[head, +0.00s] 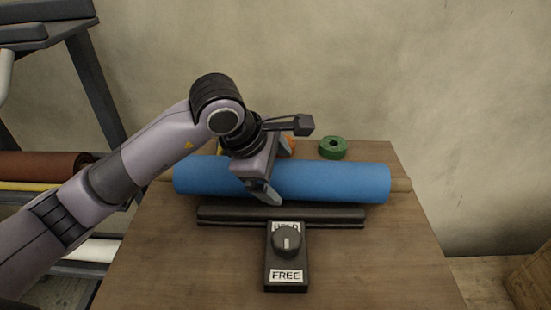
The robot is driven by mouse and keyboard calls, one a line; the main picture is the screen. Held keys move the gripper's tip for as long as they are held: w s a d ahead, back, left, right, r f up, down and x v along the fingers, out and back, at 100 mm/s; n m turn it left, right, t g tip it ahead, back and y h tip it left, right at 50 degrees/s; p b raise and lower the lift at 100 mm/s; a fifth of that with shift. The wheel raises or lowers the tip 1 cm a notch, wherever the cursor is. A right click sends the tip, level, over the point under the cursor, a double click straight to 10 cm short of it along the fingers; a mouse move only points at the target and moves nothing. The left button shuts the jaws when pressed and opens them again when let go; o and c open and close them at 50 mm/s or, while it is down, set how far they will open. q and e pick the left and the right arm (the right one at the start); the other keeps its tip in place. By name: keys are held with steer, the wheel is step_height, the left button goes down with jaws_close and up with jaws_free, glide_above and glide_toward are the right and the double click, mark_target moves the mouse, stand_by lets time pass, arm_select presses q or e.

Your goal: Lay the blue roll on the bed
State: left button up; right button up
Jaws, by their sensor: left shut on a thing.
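The blue roll (335,182) lies crosswise in the head view, with a tan core showing at both ends. My left gripper (264,192) comes down over it left of its middle and is shut on it. The far finger is hidden. The bed, a pair of dark bars (335,215), is on the wooden table just in front of the roll, nearer to me. I cannot tell whether the roll hangs above the table or touches it. My right gripper is not in view.
A black box with a knob (287,244) and a FREE label joins the bars' front. A green ring (333,148) and a partly hidden orange thing (289,146) are behind the roll. A rack with a brown roll (40,166) stands left. The table's (390,265) front right is clear.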

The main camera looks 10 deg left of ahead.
arm_select(q)
steer(key=o, duration=1.7)
steer(key=shift+s+f, duration=0.1)
steer(key=shift+f, duration=0.2)
steer(key=shift+o, duration=0.2)
steer(key=shift+r, duration=0.2)
steer(key=shift+a+r, duration=0.15)
steer(key=shift+r, duration=0.15)
steer(key=v, duration=1.1)
steer(key=shift+s+r, duration=0.1)
steer(key=shift+r, duration=0.05)
